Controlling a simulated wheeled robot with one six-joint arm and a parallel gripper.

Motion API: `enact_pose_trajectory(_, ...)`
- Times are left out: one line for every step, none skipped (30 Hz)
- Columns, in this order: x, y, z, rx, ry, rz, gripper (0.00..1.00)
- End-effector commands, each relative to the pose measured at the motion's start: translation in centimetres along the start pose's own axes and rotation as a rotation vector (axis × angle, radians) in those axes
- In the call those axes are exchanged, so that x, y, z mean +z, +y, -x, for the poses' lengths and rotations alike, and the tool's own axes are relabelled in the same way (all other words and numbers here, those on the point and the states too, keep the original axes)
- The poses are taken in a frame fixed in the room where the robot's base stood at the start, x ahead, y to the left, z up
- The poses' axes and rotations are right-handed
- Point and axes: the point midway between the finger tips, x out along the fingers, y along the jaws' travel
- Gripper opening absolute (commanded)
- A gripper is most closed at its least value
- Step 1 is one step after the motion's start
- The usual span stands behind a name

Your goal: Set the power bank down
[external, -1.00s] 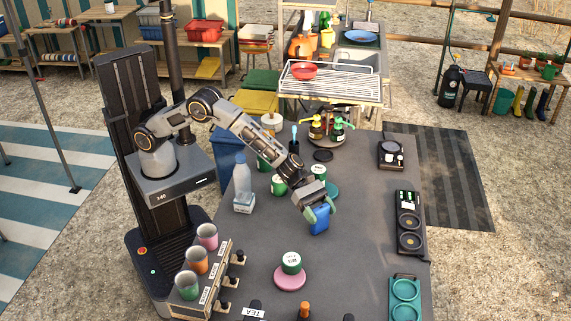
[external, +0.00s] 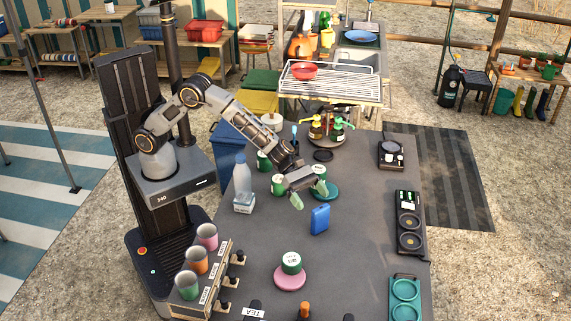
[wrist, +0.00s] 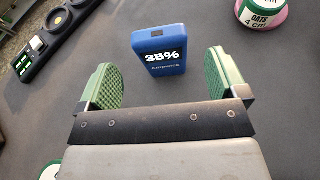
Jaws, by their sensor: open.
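The power bank (external: 320,220) is a small blue block standing upright on the dark grey table (external: 345,265). In the wrist view the power bank (wrist: 159,50) shows "35%" on its face and a dark port on its top. My gripper (external: 306,198) is open, up and to the left of the power bank in the external view, and apart from it. In the wrist view the green pads of my gripper (wrist: 165,80) are spread wide, with the power bank beyond them and nothing between them.
A green-and-white tin on a pink disc (external: 290,282) stands nearer the front. A black device with round pads (external: 409,222) lies along the right edge. The table around the power bank is clear.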

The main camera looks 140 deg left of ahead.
Motion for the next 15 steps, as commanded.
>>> enact_pose_trajectory(-0.1, 0.1, 1.0, 0.003, -0.001, 0.0, 0.91)
enact_pose_trajectory(0.0, 0.1, 1.6, 0.003, -0.001, -0.001, 0.91)
enact_pose_trajectory(-0.1, 0.1, 2.3, 0.002, -0.001, -0.001, 0.91)
enact_pose_trajectory(0.0, 0.1, 2.8, 0.002, -0.001, -0.001, 0.91)
enact_pose_trajectory(-0.1, 0.1, 3.2, 0.002, 0.0, -0.001, 0.91)
enact_pose_trajectory(-0.1, 0.0, 3.8, 0.002, 0.0, -0.001, 0.91)
enact_pose_trajectory(-0.1, 0.0, 4.2, 0.002, 0.0, -0.001, 0.91)
enact_pose_trajectory(0.0, 0.1, 4.6, 0.002, -0.001, -0.001, 0.91)
enact_pose_trajectory(0.0, 0.1, 5.0, 0.002, 0.0, 0.0, 0.91)
enact_pose_trajectory(-0.1, 0.1, 5.3, 0.001, 0.0, 0.0, 0.91)
enact_pose_trajectory(0.0, 0.1, 5.5, 0.001, 0.0, 0.0, 0.91)
enact_pose_trajectory(0.0, 0.0, 5.8, 0.001, -0.001, -0.001, 0.91)
enact_pose_trajectory(0.0, 0.0, 5.9, 0.0, 0.0, -0.001, 0.91)
enact_pose_trajectory(-0.1, 0.0, 6.0, 0.0, 0.001, 0.0, 0.91)
enact_pose_trajectory(-0.1, 0.0, 6.2, 0.0, 0.001, 0.0, 0.91)
